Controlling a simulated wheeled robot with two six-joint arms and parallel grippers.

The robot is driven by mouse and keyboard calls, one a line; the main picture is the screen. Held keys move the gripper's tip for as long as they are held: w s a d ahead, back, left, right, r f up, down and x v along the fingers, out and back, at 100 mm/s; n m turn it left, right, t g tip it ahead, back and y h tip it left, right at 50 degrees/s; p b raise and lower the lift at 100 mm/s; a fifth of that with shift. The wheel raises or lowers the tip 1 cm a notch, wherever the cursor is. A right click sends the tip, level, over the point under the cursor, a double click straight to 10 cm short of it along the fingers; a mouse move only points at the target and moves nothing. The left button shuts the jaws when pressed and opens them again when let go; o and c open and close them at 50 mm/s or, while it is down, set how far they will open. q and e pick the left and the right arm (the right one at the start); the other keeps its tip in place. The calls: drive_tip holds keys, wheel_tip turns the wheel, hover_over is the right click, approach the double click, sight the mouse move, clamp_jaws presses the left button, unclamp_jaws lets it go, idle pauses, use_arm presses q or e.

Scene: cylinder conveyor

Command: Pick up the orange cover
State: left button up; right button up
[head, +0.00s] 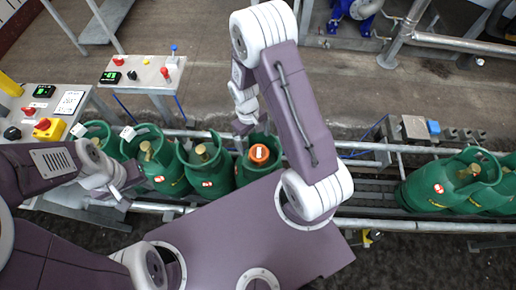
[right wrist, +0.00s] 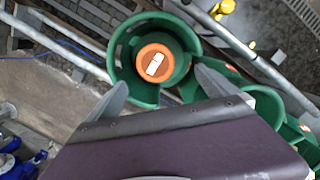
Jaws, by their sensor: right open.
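The orange cover (head: 259,153) sits inside the collar of a green gas cylinder (head: 250,174) on the conveyor. In the right wrist view the orange cover (right wrist: 164,49) is round with a white patch on top, ringed by the green collar (right wrist: 123,62). My right gripper (head: 243,127) is above and just behind that cylinder, partly hidden by its own arm. In the right wrist view my right gripper (right wrist: 162,88) has its fingers apart with nothing between them, and the cover is beyond the fingertips. My left gripper (head: 120,190) is at the left by the conveyor; its jaw gap is unclear.
Several green cylinders with brass valves (head: 201,151) stand close together left of the covered one. More cylinders (head: 440,184) stand at the right. Conveyor rails (head: 380,147) run along both sides. Control panels (head: 143,72) stand at the back left.

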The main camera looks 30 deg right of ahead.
sight(259, 152)
drive_tip(key=shift+d+f, duration=0.2)
drive_tip(key=shift+f, duration=0.05)
drive_tip(key=f, duration=0.3)
drive_tip(key=shift+s+f, duration=0.3)
drive_tip(key=f, duration=0.3)
drive_tip(key=s+d+f, duration=0.1)
drive_tip(key=shift+f, duration=0.55)
drive_tip(key=c, duration=1.4)
